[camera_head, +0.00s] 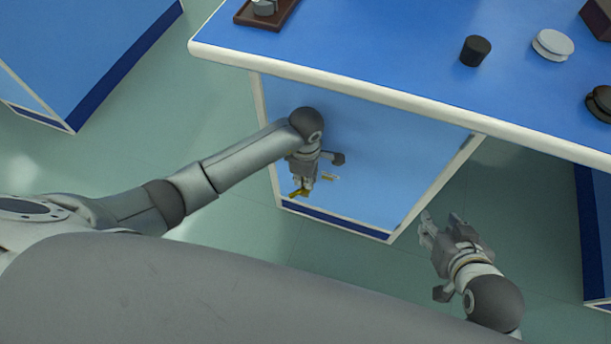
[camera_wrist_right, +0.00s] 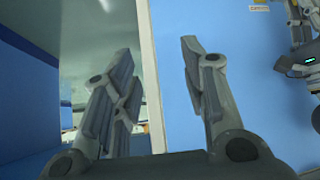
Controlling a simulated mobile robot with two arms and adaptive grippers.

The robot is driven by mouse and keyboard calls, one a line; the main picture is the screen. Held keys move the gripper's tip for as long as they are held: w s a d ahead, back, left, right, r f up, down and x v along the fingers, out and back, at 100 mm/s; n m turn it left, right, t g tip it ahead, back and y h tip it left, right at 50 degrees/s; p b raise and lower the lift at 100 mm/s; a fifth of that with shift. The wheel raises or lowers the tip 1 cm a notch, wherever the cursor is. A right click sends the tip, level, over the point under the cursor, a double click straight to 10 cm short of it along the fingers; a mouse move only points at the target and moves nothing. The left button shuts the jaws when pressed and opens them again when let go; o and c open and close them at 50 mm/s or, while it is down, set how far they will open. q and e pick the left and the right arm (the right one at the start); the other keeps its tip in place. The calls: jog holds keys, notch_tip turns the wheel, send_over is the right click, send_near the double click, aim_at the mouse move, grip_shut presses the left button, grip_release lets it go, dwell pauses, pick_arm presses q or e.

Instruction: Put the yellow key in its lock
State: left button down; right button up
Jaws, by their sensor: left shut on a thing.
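My left gripper (camera_head: 302,181) is shut on the yellow key (camera_head: 298,193) in front of the blue cabinet front under the bench. A small yellow and pale fitting (camera_head: 330,177), perhaps the lock, shows on that front just right of the key. The key looks apart from it, though depth is hard to judge. A pale yellowish piece (camera_wrist_right: 260,8), probably the same fitting, is at the top of the right wrist view. My right gripper (camera_head: 441,219) is open and empty, off the cabinet's right side; its spread fingers (camera_wrist_right: 158,70) show in the right wrist view.
The blue bench top (camera_head: 360,45) with a pale edge is above the cabinet front. On it are a brown tray (camera_head: 280,12), a black cup (camera_head: 475,50) and a white round piece (camera_head: 552,44). Another blue bench (camera_head: 70,50) stands at upper left. Open floor lies between.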

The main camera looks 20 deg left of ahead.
pick_arm(q)
jog(key=shift+f, duration=0.15)
pick_arm(e)
jog(key=shift+w+a+r, duration=0.2)
jog(key=shift+w, duration=0.15)
pick_arm(q)
jog(key=shift+f, duration=0.1)
pick_arm(e)
jog(key=shift+w+a+r+t, duration=0.1)
jog(key=shift+w+r+t, duration=0.3)
jog(key=shift+w+t, duration=0.1)
pick_arm(q)
jog(key=shift+f+b, duration=0.2)
jog(key=shift+b, duration=0.15)
pick_arm(e)
jog(key=shift+w+a+r+t+y, duration=0.25)
jog(key=shift+w+r+t+y, duration=0.05)
jog(key=shift+w+r+t, duration=0.1)
pick_arm(q)
jog(key=c, duration=1.8)
grip_release()
pick_arm(e)
jog(key=shift+r, duration=0.1)
